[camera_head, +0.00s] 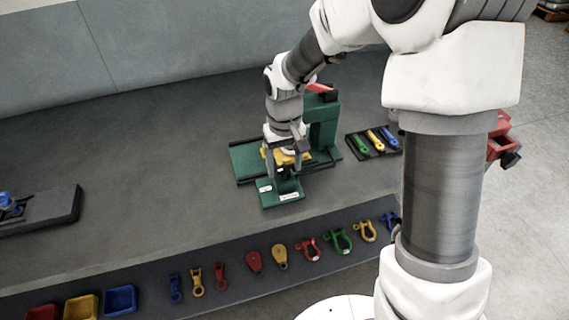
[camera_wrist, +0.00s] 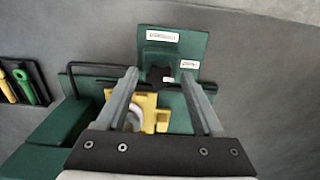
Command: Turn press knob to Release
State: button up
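The green press (camera_head: 322,125) stands on the table, with a front panel (camera_head: 282,196) bearing two white labels. The panel also shows in the wrist view (camera_wrist: 190,47); its labels are too small to read. A dark knob-like part (camera_wrist: 158,73) sits on the panel, and its pointing direction is unclear. My gripper (camera_wrist: 160,78) is open, with one finger on each side of that dark part; I cannot tell whether either touches it. In the head view my gripper (camera_head: 283,170) points down over the panel and hides the knob area. A yellow part (camera_wrist: 150,108) of the press shows between the fingers.
A black tray (camera_head: 361,153) with green, yellow and blue pieces lies right of the press. A dark strip (camera_head: 225,305) along the table's front holds several coloured shackles and links. A dark block with a blue part (camera_head: 10,205) stands at left.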

grip_shut()
jog(key=shift+n, duration=0.3)
jog(key=n+p, duration=0.1)
jog(key=n, duration=0.2)
jog(key=shift+r, duration=0.1)
jog(key=n+p, duration=0.2)
jog(key=n, duration=0.3)
jog(key=n+p, duration=0.3)
jog(key=n, duration=0.2)
jog(key=shift+n+p, duration=0.9)
jog(key=shift+n, duration=1.2)
